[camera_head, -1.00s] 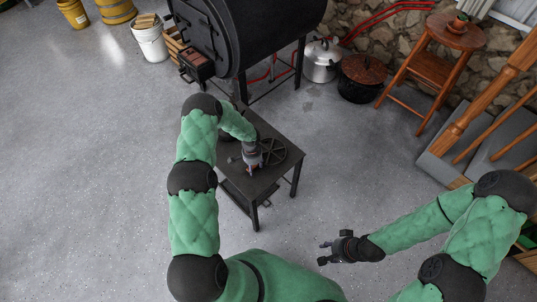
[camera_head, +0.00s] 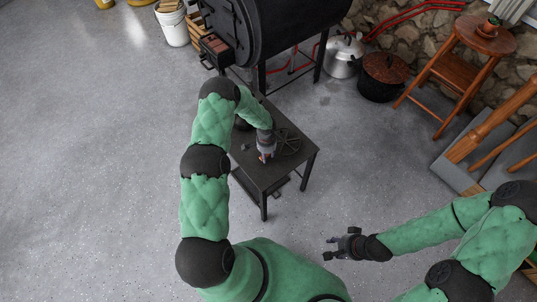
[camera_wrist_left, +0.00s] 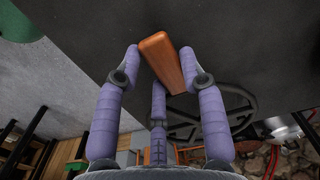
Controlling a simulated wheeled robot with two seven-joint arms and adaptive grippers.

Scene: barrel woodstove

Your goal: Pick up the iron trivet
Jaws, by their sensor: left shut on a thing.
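The iron trivet (camera_head: 288,141), a dark round spoked disc, lies flat on the small dark table (camera_head: 264,181). Its spokes also show at the right of the left wrist view (camera_wrist_left: 238,100), behind a finger. My left gripper (camera_head: 265,157) is over the table, just left of and in front of the trivet. In the left wrist view its purple fingers close around a brown wooden block (camera_wrist_left: 161,54), not the trivet. My right gripper (camera_head: 331,248) is open and empty over the floor, right of and in front of the table.
A black barrel stove (camera_head: 280,35) stands behind the table. A steel pot (camera_head: 342,56) and a dark pot with a rusty lid (camera_head: 385,75) sit to its right, near a wooden step stool (camera_head: 462,70). The floor (camera_head: 90,190) at left is clear.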

